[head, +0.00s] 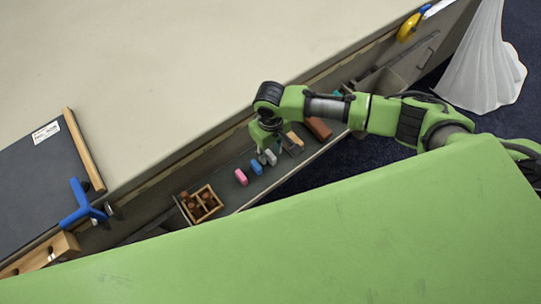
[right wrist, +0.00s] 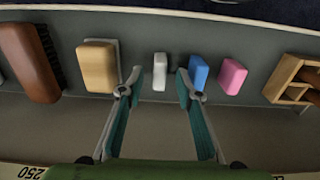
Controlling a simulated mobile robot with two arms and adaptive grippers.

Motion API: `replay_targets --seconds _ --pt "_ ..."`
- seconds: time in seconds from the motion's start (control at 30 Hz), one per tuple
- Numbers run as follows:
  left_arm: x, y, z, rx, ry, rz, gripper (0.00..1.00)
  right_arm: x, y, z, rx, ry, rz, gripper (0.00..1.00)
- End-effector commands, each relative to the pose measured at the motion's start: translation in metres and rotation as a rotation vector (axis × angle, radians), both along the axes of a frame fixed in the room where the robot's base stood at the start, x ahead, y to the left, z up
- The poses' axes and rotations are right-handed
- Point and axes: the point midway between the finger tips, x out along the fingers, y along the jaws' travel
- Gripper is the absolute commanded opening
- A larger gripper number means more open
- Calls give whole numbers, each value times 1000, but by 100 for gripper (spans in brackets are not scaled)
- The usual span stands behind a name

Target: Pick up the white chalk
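The white chalk (right wrist: 160,72) is a small pale block on the grey tray (right wrist: 140,30). In the right wrist view it lies between the two fingers of my right gripper (right wrist: 158,86), with a gap on each side. The fingers are apart, and the right finger is close to the blue block (right wrist: 199,73). In the head view my right gripper (head: 266,146) points down over the tray, and the white chalk (head: 270,157) shows just beside it. My left gripper is in neither view.
A pink block (right wrist: 232,76) and a wooden box (right wrist: 284,92) lie to the right. A tan block (right wrist: 97,67) and a brown brush (right wrist: 32,62) lie to the left. In the head view, a blue clamp (head: 80,206) and a dark board (head: 40,170) are at the left.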

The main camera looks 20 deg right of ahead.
Motion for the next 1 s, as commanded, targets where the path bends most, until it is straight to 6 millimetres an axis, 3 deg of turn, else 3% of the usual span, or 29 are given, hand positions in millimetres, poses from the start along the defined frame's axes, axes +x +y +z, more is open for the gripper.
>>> replay_targets --seconds 0.2,0.43,0.57,1.0 --pt "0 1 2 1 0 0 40 0 -1 -23 0 1 -1 32" --pt "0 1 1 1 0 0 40 0 0 -24 0 0 0 32" --pt "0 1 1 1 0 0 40 0 -1 -24 0 0 0 0" --pt "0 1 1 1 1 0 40 0 0 -21 1 -1 0 0"
